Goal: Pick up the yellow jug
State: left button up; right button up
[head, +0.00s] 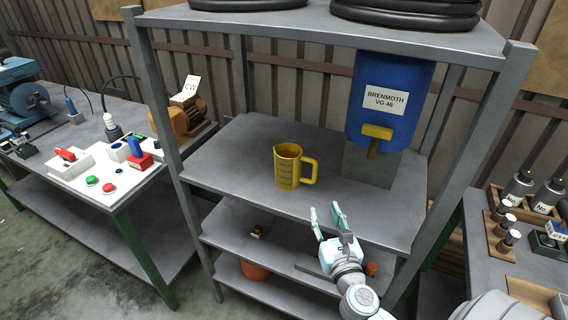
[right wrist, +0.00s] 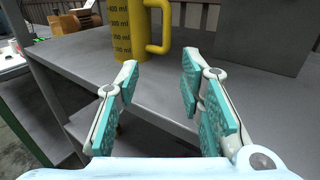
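The yellow jug (head: 288,167) stands upright on the grey rack's upper shelf (head: 230,160). It has dark volume marks, and its handle points right in the head view. My right gripper (head: 327,211) is open and empty in front of the shelf's front edge, below and to the right of the jug, apart from it. In the right wrist view the jug (right wrist: 128,30) is beyond the fingertips, left of centre, with its top cut off. The right gripper (right wrist: 160,82) shows a wide gap between its teal-padded fingers. My left gripper is not in view.
A blue drum (head: 390,105) labelled BRENMOTH VG 46 with a yellow tap stands behind and right of the jug. Rack posts (head: 158,100) flank the shelf. A left workbench (head: 100,190) holds switches and a motor. A right bench (head: 480,230) holds small bottles.

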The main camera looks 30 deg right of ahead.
aim_at(316, 172)
jog(key=x, duration=0.4)
jog(key=shift+a+r, duration=0.1)
jog(key=shift+a, duration=0.15)
jog(key=w+d, duration=0.1)
jog(key=w+d+r, duration=0.1)
jog(key=w+d, duration=0.1)
jog(key=shift+w, duration=0.35)
jog(key=x, duration=0.5)
jog(key=shift+w+d+r+p, duration=0.2)
jog(key=shift+w+r+p, duration=0.1)
jog(key=shift+r, duration=0.05)
jog(key=shift+s+r, duration=0.1)
jog(key=shift+s, duration=0.15)
jog(key=c, duration=0.3)
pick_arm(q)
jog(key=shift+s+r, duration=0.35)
pick_arm(e)
grip_shut()
